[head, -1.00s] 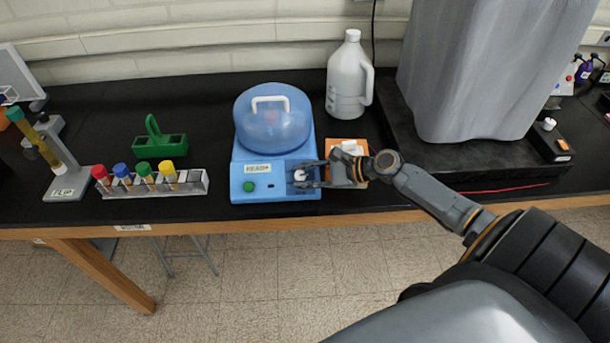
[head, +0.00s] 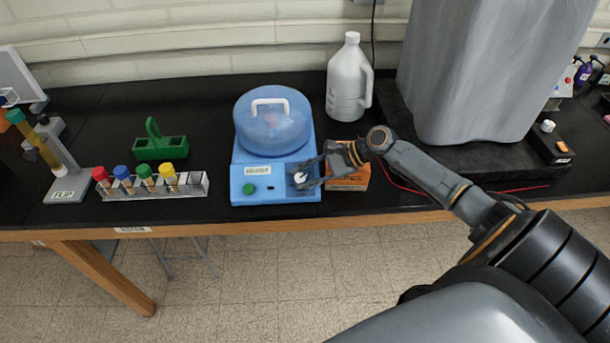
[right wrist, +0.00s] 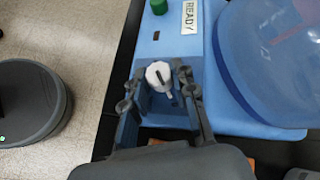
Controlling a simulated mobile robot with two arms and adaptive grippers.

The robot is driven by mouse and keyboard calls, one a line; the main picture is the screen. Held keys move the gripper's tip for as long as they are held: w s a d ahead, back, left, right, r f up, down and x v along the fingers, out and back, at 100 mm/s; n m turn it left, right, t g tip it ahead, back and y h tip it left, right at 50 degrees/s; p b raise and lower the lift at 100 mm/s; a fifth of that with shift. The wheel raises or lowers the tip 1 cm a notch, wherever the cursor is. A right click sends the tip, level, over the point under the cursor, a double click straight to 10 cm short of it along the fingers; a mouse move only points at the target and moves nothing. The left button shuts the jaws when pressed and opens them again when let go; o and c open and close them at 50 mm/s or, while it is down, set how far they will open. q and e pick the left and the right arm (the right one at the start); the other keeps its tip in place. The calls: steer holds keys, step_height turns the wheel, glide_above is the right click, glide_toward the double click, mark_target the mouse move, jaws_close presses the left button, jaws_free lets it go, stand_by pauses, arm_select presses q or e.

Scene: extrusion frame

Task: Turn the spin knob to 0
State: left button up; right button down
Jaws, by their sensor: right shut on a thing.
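The spin knob (head: 300,177) is a white knob with a dark pointer mark on the front right of the blue centrifuge (head: 240,190). It also shows in the right wrist view (right wrist: 159,75), between the fingers. My right gripper (head: 302,176) reaches in from the right, with its fingers on either side of the knob and shut on it. In the right wrist view the dark mark on the knob points toward the lower right. Any numbers around the knob are too small or hidden to read. My left gripper is not in view.
The centrifuge has a domed lid (head: 272,122), a READY label and a green button (head: 249,188). An orange box (head: 350,180) sits under my right wrist. A grey jug (head: 349,80) stands behind. A test tube rack (head: 195,186) and a green caddy (head: 159,148) are on the left.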

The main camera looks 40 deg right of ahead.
steer(key=c, duration=1.1)
jaws_free()
steer(key=shift+o, duration=0.2)
steer(key=v, duration=1.2)
